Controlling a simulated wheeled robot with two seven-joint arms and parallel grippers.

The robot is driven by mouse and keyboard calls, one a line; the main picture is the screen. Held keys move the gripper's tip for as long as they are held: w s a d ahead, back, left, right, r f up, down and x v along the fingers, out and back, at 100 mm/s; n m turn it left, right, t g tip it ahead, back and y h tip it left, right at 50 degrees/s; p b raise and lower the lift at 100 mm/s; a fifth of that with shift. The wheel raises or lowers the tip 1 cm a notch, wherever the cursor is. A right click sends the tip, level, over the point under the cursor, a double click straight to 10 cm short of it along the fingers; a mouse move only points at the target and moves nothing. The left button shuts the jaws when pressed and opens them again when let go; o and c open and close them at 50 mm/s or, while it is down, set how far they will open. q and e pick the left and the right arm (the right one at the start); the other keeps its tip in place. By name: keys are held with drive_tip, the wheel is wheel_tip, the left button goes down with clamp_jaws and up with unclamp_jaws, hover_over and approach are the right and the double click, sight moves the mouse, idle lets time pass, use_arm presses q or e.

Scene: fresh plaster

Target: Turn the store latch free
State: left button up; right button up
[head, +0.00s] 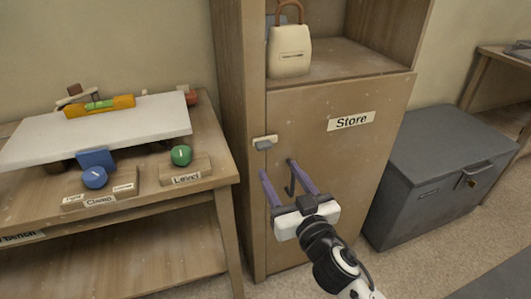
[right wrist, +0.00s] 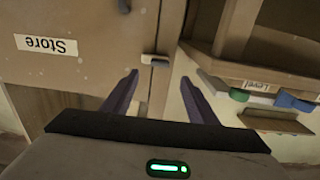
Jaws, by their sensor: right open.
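The store latch (head: 264,143) is a small grey bar on a pale mount at the left edge of the cabinet door marked Store (head: 350,121). It lies roughly level, across the seam between door and frame. My right gripper (head: 278,168) is open and empty, its two purple fingers just below the latch in the head view. In the right wrist view, the latch (right wrist: 155,60) shows just beyond and between the fingertips (right wrist: 160,76), apart from them. A dark door handle (head: 290,182) is partly hidden behind my gripper. My left gripper is out of view.
A workbench (head: 130,215) on the left bears a tilted white board (head: 110,130), a spirit level (head: 100,105) and knobs marked Clamp and Level (head: 181,156). A cream bag-like object (head: 289,55) stands on the shelf above the door. A grey chest (head: 440,170) stands right.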

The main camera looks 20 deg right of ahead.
sight(266, 148)
use_arm(q)
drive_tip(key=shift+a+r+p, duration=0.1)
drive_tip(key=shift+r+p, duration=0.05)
drive_tip(key=shift+p, duration=0.15)
use_arm(e)
drive_tip(key=w, duration=1)
drive_tip(key=shift+a+r, duration=0.1)
drive_tip(key=shift+a, duration=0.05)
drive_tip(key=shift+c, duration=0.4)
drive_tip(key=c, duration=1)
